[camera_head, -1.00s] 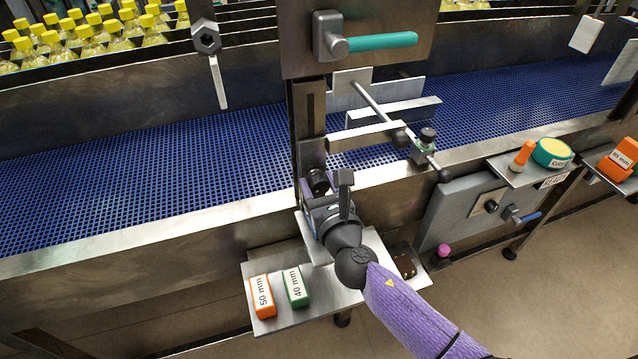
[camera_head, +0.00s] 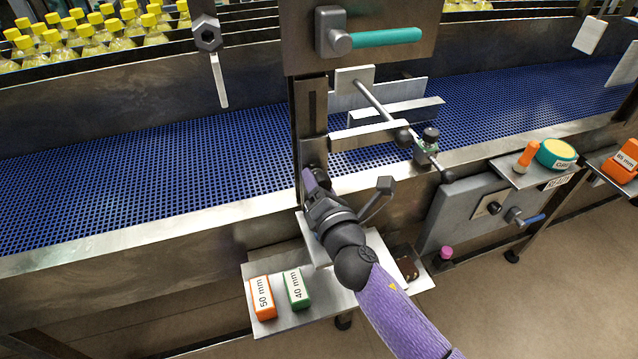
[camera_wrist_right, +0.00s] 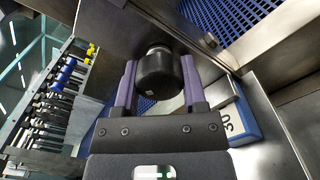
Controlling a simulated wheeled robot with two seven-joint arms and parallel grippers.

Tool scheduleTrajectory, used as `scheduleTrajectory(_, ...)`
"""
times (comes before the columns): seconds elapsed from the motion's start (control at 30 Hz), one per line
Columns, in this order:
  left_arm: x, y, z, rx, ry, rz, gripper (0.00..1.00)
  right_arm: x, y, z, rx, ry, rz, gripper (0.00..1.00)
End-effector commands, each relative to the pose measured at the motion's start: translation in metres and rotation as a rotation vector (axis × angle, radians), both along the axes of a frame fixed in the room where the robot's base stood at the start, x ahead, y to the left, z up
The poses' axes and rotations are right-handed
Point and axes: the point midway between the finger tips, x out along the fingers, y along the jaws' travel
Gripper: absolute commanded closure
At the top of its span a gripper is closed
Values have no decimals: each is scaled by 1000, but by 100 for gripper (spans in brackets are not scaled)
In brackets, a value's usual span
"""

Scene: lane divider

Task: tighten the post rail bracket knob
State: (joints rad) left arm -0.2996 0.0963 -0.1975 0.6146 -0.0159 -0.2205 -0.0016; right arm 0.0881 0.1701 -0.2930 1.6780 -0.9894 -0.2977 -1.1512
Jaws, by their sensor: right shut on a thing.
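The black post rail bracket knob (camera_wrist_right: 160,72) sits between the two purple fingers of my right gripper (camera_wrist_right: 160,88) in the right wrist view. The fingers are shut on its sides. In the head view the knob (camera_head: 320,175) is partly hidden by my right gripper (camera_head: 314,186), low on the upright metal post (camera_head: 312,115). The post stands at the front edge of the blue belt. My left gripper is not in view.
A rail rod with a small clamp (camera_head: 426,145) reaches over the belt (camera_head: 180,150). A teal-handled lever (camera_head: 385,37) is above. Orange 50 mm (camera_head: 262,296) and green 40 mm (camera_head: 297,289) blocks lie on a shelf (camera_head: 330,303) below. A blue block (camera_wrist_right: 240,120) shows near the gripper.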

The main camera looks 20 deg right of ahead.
Motion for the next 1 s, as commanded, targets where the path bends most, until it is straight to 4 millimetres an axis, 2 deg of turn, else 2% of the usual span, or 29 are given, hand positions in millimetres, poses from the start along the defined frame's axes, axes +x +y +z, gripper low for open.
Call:
scheduleTrajectory(0.57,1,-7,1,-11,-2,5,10,-1,1,1,542,22,-2,100)
scheduleTrajectory(1.0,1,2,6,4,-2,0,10,-1,1,1,854,35,-3,100)
